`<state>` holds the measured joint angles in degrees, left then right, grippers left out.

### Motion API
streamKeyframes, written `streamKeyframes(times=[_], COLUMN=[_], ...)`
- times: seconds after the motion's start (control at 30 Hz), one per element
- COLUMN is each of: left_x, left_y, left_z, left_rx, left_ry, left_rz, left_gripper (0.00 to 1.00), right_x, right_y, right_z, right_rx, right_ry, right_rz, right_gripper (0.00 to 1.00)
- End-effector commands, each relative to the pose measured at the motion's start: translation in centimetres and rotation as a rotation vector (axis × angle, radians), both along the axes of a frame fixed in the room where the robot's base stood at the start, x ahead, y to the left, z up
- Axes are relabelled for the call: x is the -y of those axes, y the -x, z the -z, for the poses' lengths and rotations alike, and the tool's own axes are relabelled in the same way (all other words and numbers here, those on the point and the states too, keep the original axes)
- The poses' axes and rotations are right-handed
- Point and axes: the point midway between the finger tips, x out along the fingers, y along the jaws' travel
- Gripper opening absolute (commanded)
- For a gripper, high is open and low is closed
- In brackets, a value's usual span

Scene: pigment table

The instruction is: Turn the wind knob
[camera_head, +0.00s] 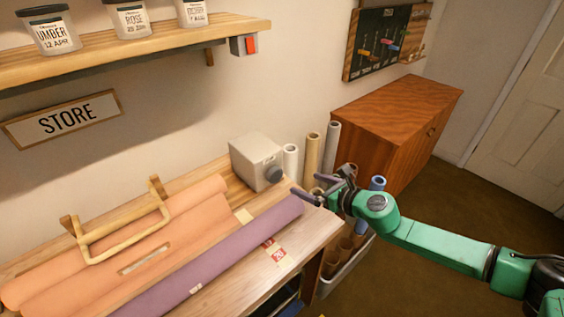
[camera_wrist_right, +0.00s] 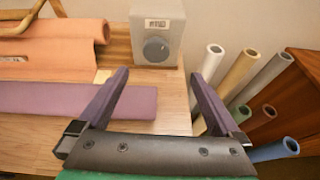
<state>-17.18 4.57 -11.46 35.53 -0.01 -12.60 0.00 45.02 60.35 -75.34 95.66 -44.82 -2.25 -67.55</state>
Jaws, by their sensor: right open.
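The wind knob (camera_head: 274,174) is a round dark knob on the front of a grey box (camera_head: 252,150) at the right end of the worktop. In the right wrist view the knob (camera_wrist_right: 156,49) faces me, with a small label above it. My right gripper (camera_head: 317,187) is open and empty, to the right of the knob and apart from it. In the right wrist view its two fingers (camera_wrist_right: 160,85) point towards the box, with the knob beyond and between them. My left gripper is not in view.
Several upright tubes (camera_head: 312,155) stand in a bin beside the table. A wooden cabinet (camera_head: 385,125) is behind. A shelf (camera_head: 130,50) hangs above.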

Motion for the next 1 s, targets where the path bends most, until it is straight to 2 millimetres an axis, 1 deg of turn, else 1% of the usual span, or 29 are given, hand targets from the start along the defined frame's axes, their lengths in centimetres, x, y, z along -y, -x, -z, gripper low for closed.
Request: streamKeyframes(times=[0.07,0.17,0.33,0.5,0.63,0.8,1.0], left_x=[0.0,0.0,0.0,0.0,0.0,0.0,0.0], left_y=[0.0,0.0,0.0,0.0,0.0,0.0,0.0], left_z=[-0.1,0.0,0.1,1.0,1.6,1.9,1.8], left_rx=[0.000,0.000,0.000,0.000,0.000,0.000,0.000], left_ry=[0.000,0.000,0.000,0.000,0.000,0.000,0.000], left_rz=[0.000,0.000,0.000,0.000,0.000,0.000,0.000], left_gripper=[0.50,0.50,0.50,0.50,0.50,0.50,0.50], right_x=[-0.2,-1.1,-3.6,-6.0,-7.3,-8.1,-8.0], right_y=[0.4,-0.6,-3.8,-7.2,-9.1,-10.2,-10.3], right_z=[0.9,1.5,3.1,5.0,6.0,6.4,6.3], right_rx=[0.001,0.002,0.001,0.002,0.002,0.001,0.001], right_ry=[0.041,0.038,0.032,0.031,0.032,0.031,0.032], right_rz=[-0.031,-0.031,-0.030,-0.029,-0.027,-0.027,-0.026], right_gripper=[1.00,1.00,1.00,1.00,1.00,1.00,1.00])
